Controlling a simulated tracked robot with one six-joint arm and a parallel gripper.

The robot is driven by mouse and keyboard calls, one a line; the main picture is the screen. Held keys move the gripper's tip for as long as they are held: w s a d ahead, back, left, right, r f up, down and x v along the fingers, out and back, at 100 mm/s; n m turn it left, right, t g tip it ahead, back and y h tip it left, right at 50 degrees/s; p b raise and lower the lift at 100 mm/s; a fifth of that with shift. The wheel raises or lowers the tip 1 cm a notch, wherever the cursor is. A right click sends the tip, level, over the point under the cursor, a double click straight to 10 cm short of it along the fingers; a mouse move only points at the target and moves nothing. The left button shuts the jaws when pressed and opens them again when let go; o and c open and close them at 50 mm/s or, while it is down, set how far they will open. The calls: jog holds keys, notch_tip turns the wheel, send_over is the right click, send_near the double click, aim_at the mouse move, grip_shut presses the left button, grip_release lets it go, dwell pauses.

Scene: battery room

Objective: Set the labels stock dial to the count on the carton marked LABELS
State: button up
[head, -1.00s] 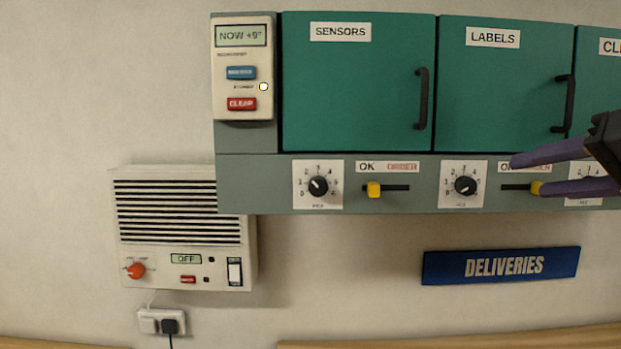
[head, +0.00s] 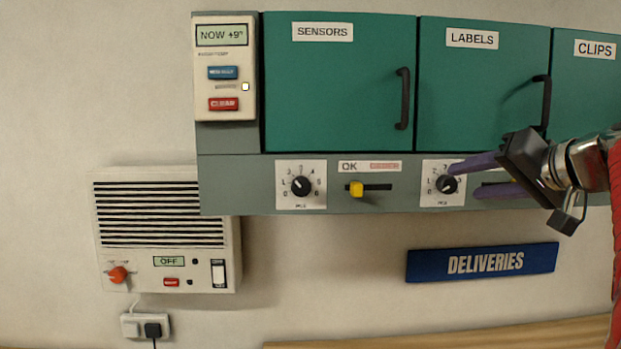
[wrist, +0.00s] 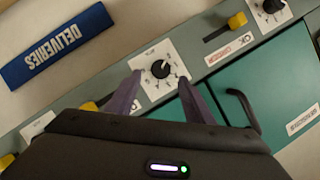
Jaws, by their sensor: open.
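The labels stock dial (head: 446,184), a black knob on a white numbered plate, sits below the green LABELS door (head: 480,85). My gripper (head: 463,179) is open, its purple fingers reaching in from the right, with the upper fingertip overlapping the dial's right side in the head view. In the wrist view the dial (wrist: 160,69) shows between and just beyond my open fingertips (wrist: 160,80). Contact cannot be told, and the exact number its pointer marks is too small to read. No carton marked LABELS is in view.
The sensors dial (head: 301,186) and a yellow slider (head: 356,190) are to the left. Another yellow slider (wrist: 90,106) is close to my fingers. The LABELS door handle (head: 543,105) projects above my gripper. A blue DELIVERIES sign (head: 482,262) hangs below.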

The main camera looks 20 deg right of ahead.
aim_at(453, 184)
jog(key=shift+x, duration=2.15)
jog(key=shift+c, duration=0.3)
jog(key=c, duration=1)
